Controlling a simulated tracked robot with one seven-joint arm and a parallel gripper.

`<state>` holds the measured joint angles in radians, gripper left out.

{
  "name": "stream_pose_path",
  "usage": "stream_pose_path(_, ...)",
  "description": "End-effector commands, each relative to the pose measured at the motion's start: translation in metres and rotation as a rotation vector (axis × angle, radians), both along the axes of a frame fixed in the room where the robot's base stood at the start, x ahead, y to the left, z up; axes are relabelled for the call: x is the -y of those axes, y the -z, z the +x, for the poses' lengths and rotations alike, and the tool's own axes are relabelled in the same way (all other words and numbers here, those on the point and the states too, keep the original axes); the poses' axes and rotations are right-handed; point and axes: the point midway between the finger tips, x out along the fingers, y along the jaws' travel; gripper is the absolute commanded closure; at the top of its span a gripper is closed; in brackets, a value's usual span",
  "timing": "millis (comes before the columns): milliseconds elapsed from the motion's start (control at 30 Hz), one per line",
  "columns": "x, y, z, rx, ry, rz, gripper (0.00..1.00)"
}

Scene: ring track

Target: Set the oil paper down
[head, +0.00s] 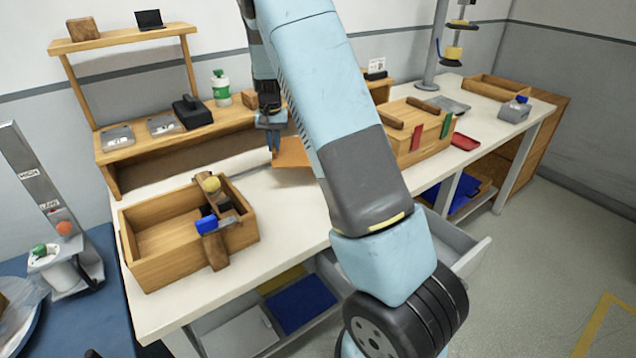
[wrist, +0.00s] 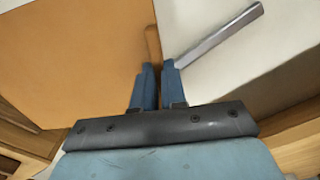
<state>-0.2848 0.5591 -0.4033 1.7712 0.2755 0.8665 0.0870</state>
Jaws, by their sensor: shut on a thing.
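The oil paper is an orange-brown sheet (head: 292,153) at the back of the white worktable, partly hidden behind my arm in the head view. In the wrist view the sheet (wrist: 70,60) fills the left side, with its edge running between my fingers. My gripper (head: 273,143) points down and is shut on the edge of the paper. In the wrist view the two blue fingers (wrist: 160,75) are close together on it. I cannot tell whether the paper touches the tabletop.
A wooden box with tools (head: 160,262) stands at the front left of the worktable (head: 290,215). A wooden caddy (head: 402,158) stands right of my arm. A wooden shelf (head: 150,150) is behind. A grey strip (wrist: 215,35) lies right of my fingers. White tabletop near the paper is bare.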

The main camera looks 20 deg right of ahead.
Motion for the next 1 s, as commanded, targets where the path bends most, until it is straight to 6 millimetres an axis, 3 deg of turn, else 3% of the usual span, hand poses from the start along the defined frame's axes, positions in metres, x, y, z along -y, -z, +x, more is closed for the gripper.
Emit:
stream_pose_path(133,-0.018,0.0,0.0,0.0,-0.025,0.001,1.0)
stream_pose_path(267,-0.022,-0.003,-0.007,-0.001,-0.039,0.003,1.0)
stream_pose_path(367,-0.021,-0.01,-0.022,-0.002,-0.061,0.007,1.0)
stream_pose_path(700,-0.014,-0.038,-0.123,-0.007,-0.208,0.02,1.0)
stream_pose_path(1000,-0.012,-0.051,-0.222,-0.005,-0.366,0.019,1.0)
